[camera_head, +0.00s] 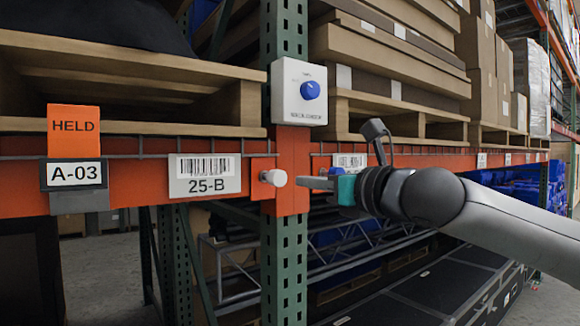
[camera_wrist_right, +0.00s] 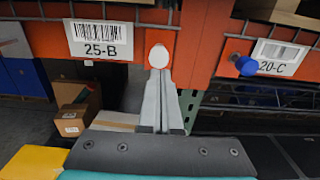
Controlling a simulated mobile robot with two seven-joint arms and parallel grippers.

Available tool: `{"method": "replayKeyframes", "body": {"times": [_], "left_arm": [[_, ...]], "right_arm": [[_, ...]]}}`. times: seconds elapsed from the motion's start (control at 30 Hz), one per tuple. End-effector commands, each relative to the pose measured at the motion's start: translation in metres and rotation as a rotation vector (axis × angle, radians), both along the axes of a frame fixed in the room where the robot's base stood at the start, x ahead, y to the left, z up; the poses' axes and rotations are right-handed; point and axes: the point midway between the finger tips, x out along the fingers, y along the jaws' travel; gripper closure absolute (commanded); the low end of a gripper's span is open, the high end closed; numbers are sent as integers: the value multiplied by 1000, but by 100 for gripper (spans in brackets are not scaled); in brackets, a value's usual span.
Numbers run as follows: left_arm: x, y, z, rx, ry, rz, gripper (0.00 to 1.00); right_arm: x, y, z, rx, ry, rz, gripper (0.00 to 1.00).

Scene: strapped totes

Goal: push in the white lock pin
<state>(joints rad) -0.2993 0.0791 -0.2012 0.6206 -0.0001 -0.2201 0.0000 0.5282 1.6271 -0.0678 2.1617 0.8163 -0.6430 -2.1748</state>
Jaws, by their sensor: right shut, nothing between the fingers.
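The white lock pin (camera_head: 275,178) sticks out of the orange bracket on the rack beam, just right of the 25-B label. It also shows in the right wrist view (camera_wrist_right: 158,56), straight beyond the fingertips. My right gripper (camera_head: 303,182) is shut and empty, its fingers pointing left at the pin's head. In the wrist view the fingertips (camera_wrist_right: 154,76) overlap the lower edge of the pin's head; whether they touch it I cannot tell. In the head view a small gap shows between them. My left gripper is not in view.
A white box with a blue knob (camera_head: 299,93) is on the green post above the pin. A blue knob (camera_wrist_right: 247,66) is on the beam beside the 20-C label in the wrist view. An orange HELD tag (camera_head: 74,130) hangs at left. Pallets with cartons (camera_head: 400,45) rest above the beam.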

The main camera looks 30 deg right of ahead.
Motion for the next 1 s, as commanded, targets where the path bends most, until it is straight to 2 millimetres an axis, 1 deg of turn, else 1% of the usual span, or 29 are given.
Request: {"method": "replayKeyframes", "body": {"times": [0.03, 0.2, 0.5, 0.73, 1.0], "left_arm": [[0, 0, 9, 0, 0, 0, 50], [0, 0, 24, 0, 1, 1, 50], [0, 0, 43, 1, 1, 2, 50], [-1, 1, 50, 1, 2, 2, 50], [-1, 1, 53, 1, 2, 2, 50]], "right_arm": [[3, 1, 4, 5, -1, 3, 100], [12, 3, 4, 5, -1, 4, 100], [33, 5, 3, 6, -1, 3, 100], [49, 6, 1, 3, 0, 2, 100], [56, 7, 0, -2, 2, 1, 100]]}}
